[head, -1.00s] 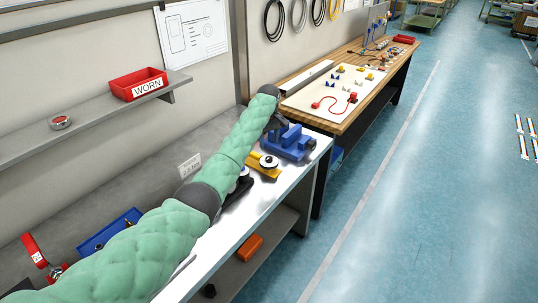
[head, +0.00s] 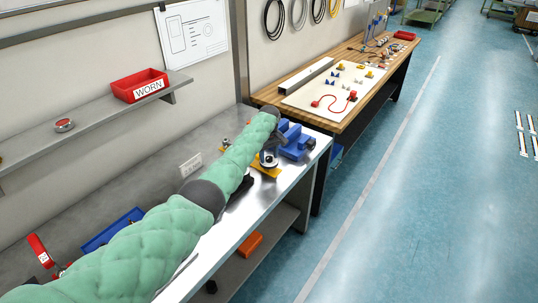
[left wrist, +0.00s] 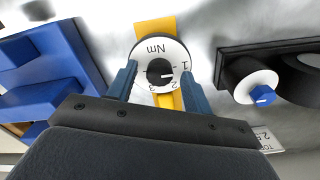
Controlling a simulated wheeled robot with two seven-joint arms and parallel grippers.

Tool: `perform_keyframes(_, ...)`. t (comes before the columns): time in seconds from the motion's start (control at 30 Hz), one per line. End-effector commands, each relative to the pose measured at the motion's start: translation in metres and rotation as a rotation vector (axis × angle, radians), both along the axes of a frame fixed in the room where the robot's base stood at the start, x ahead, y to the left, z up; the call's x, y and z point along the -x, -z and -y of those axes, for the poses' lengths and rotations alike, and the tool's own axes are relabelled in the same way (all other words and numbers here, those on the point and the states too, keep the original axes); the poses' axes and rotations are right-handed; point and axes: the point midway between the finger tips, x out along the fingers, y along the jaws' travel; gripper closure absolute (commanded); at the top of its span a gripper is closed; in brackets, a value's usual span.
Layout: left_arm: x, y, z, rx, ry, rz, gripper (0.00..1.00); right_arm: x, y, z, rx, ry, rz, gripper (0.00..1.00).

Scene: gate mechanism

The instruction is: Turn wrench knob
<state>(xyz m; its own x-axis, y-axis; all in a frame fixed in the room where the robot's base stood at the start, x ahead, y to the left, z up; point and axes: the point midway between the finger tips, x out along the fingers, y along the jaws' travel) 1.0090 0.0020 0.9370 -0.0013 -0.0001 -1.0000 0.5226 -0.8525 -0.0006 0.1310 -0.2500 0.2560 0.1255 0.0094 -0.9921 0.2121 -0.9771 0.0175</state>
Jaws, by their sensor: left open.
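A yellow wrench (head: 276,172) lies on the grey bench, partly hidden by my left arm. Its round white dial carries "Nm" and numbers, with a black knob (left wrist: 159,72) at the centre; the yellow body (left wrist: 156,28) also shows in the left wrist view. My left gripper (left wrist: 160,80) is open, with one blue finger on each side of the dial. The fingers are around the knob but apart from it. In the head view the gripper (head: 267,152) is over the wrench and mostly dark. My right gripper is not in view.
A blue vise (head: 297,144) stands close beside the wrench, also in the left wrist view (left wrist: 45,75). On the other side is a black device with a white disc and a blue knob (left wrist: 262,95). A red WORN bin (head: 139,85) sits on the shelf above.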

Motion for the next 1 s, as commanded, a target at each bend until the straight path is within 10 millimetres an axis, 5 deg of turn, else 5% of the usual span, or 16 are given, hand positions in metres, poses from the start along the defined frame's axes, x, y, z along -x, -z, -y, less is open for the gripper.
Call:
perform_keyframes(0.13,0.0000,-0.0002,0.0002,0.000,0.000,0.000,0.51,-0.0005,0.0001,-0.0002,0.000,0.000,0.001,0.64)
perform_keyframes(0.37,-0.0001,-0.0004,0.0003,-0.001,0.000,0.001,0.94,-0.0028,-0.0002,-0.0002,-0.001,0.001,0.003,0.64)
perform_keyframes(1.0,-0.0006,-0.0006,0.0006,0.001,0.243,0.003,0.94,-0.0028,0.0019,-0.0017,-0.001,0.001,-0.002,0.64)
